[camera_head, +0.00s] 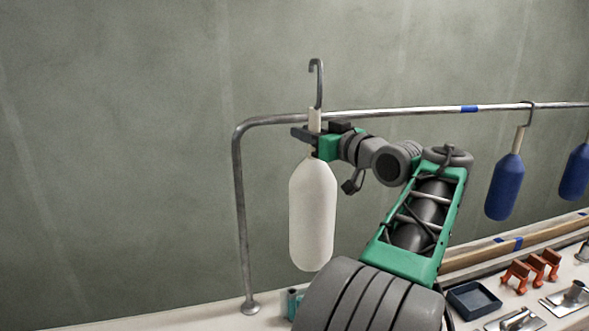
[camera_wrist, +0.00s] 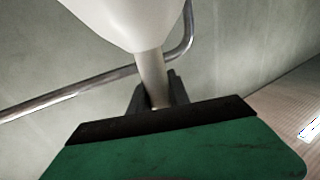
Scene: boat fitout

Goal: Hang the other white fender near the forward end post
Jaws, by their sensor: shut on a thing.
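A white fender (camera_head: 312,215) hangs upright from my gripper (camera_head: 308,135) in the head view. My gripper is shut on the fender's pale neck, which shows between the fingers in the wrist view (camera_wrist: 153,80). The fender's grey hook (camera_head: 318,82) stands above the neck, its curved top higher than the rail (camera_head: 400,112). I cannot tell whether the hook touches the rail. The forward end post (camera_head: 241,220) is the bent left end of the rail, to the left of the fender. The rail also shows in the wrist view (camera_wrist: 75,90), behind the fender.
Blue fenders (camera_head: 505,187) hang from the rail at the right. A blue tape band (camera_head: 469,109) marks the rail. The deck below holds a dark tray (camera_head: 473,301), orange-red clips (camera_head: 516,275) and metal fittings (camera_head: 567,298). The rail between my gripper and the blue fenders is clear.

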